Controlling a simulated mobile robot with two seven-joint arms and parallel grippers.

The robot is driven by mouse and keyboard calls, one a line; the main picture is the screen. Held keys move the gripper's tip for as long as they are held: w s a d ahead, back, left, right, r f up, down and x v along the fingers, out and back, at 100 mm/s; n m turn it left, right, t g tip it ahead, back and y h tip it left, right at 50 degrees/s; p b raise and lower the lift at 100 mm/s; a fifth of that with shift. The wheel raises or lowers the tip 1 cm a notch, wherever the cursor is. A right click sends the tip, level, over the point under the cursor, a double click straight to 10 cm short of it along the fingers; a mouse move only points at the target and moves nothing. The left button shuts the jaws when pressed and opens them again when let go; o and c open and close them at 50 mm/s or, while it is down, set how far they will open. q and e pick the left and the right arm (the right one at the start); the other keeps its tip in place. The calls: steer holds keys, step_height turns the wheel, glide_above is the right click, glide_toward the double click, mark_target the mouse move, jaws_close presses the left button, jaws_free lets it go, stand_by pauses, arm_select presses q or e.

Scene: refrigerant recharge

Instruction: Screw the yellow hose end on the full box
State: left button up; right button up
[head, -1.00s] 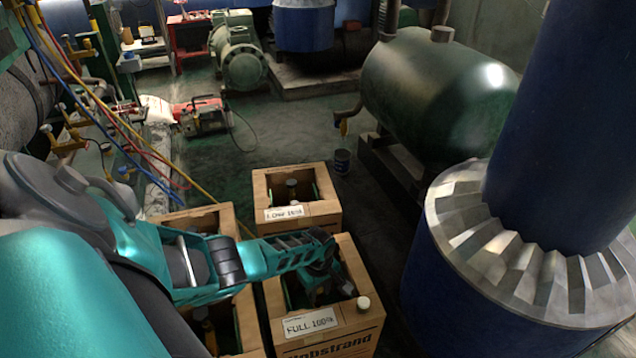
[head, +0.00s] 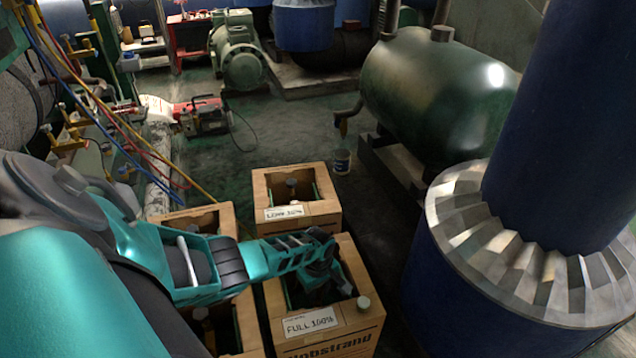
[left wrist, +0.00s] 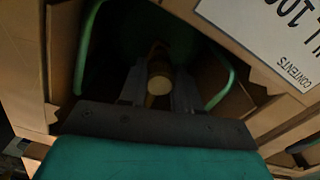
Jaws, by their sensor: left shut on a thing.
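The full box (head: 345,337) is an open-topped brown carton with a "FULL 100%" label (head: 310,322) in the lower middle of the head view. My left gripper (head: 322,278) reaches down into its opening. In the left wrist view my left gripper (left wrist: 158,92) is shut on a small part with a pale round end, which I take to be the yellow hose end (left wrist: 160,85). Whether it sits on the valve is too dark to tell. The yellow hose (head: 197,186) comes from the upper left and passes behind my arm. My right gripper is out of view.
A pale cap (head: 363,302) rests on the full box's front right corner. A box with a smaller label (head: 262,190) stands behind, and another open box (head: 240,315) to the left. A blue column (head: 440,290) stands close on the right. Red and blue hoses hang at left.

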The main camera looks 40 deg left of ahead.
arm_select(q)
steer(key=shift+f+b, duration=0.75)
steer(key=shift+f, duration=0.1)
stand_by(0.4)
steer(key=m, duration=0.3)
steer(key=shift+m, duration=0.3)
steer(key=m, duration=0.3)
steer(key=shift+m, duration=0.3)
steer(key=shift+s+a, duration=0.1)
steer(key=m, duration=0.3)
steer(key=shift+f+m+b, duration=0.1)
steer(key=shift+m+b, duration=0.2)
steer(key=shift+b, duration=0.1)
